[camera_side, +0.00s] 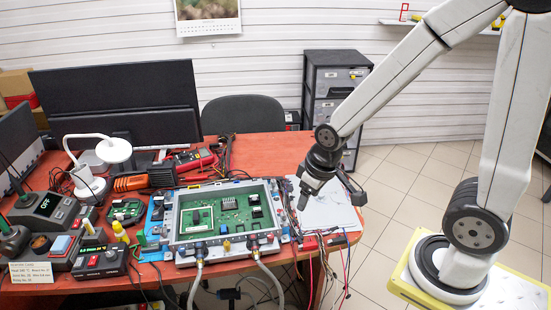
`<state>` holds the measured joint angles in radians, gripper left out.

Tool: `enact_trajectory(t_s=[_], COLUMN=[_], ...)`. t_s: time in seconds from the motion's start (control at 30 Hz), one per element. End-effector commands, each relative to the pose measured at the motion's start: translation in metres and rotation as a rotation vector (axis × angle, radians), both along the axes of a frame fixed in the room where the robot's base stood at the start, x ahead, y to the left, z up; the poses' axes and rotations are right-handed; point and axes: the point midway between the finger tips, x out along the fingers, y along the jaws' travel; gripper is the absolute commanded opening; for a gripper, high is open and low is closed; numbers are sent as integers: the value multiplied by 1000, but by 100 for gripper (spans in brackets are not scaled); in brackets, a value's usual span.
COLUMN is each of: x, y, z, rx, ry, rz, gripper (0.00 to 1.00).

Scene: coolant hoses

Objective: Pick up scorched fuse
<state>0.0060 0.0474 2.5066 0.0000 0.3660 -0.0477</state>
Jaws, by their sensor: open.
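My gripper (305,202) is open. It hangs pointing down over the white sheet (340,212), just right of the metal enclosure. I see nothing held in it. The open metal enclosure (179,226) sits on the red table and holds green circuit boards, with a small green board (198,218) at its left. Two grey hoses, a left hose (196,281) and a right hose (268,277), run down from its front side. I cannot pick out a scorched fuse; parts inside the enclosure are too small to tell.
Red and black leads (322,262) hang over the table's front right edge. A red multimeter (196,160) and an orange-handled tool (131,183) lie behind the enclosure. A white lamp (115,151), monitor (117,102) and soldering units (52,213) crowd the left. The white sheet is mostly clear.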

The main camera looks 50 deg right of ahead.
Motion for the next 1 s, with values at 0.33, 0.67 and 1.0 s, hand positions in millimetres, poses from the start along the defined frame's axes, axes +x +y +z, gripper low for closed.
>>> enact_trajectory(t_s=[0.33,0.67,1.0], x=[69,138,195], y=[-12,-29,-50], z=[-16,-50,-103], rx=[-42,-75,-91], ry=[54,112,169], rz=[189,411,641], gripper=[68,68,68])
